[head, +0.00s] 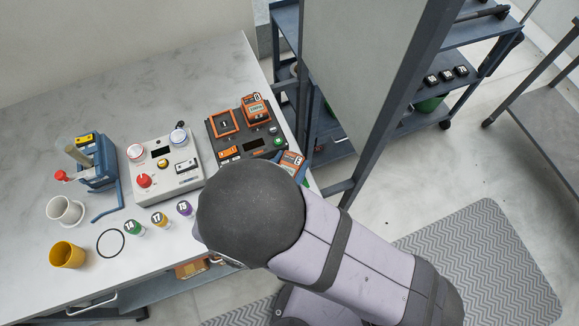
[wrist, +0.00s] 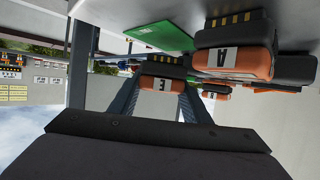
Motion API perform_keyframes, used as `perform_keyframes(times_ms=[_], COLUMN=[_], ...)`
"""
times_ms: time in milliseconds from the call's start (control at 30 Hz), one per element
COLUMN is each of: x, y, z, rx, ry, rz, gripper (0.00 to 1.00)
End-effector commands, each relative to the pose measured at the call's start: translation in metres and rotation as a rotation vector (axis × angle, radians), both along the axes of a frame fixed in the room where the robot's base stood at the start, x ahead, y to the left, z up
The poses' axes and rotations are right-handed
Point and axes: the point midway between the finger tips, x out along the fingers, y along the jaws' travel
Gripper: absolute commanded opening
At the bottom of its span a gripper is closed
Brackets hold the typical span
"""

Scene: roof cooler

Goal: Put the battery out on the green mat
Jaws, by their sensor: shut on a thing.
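An orange and black battery (wrist: 162,82) marked E is between the two blue-grey fingers of my gripper (wrist: 158,100), which is shut on it. In the head view the battery (head: 291,160) shows just past my wrist, to the right of the black charger. In the head view only a green sliver of the mat (head: 306,182) shows; my arm hides the rest. A second orange battery (wrist: 235,60) marked A is close by in the wrist view.
The black charger (head: 262,143) holds another battery and has an orange-framed bay. Left of it stand a grey control box (head: 165,160), several small numbered jars, a white cup (head: 66,210) and a yellow cup (head: 67,255). A dark post (head: 395,100) rises beyond the table's right edge.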

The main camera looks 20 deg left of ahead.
Motion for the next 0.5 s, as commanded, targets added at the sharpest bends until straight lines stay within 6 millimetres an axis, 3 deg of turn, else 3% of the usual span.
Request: perform_keyframes(times_ms=[200, 500], x=[0.000, 0.000], y=[0.000, 0.000], z=[-0.019, -0.022], rx=[0.000, 0.002], ry=[-0.002, -0.002], rz=[-0.001, 0.000], gripper=[0.05, 0.05])
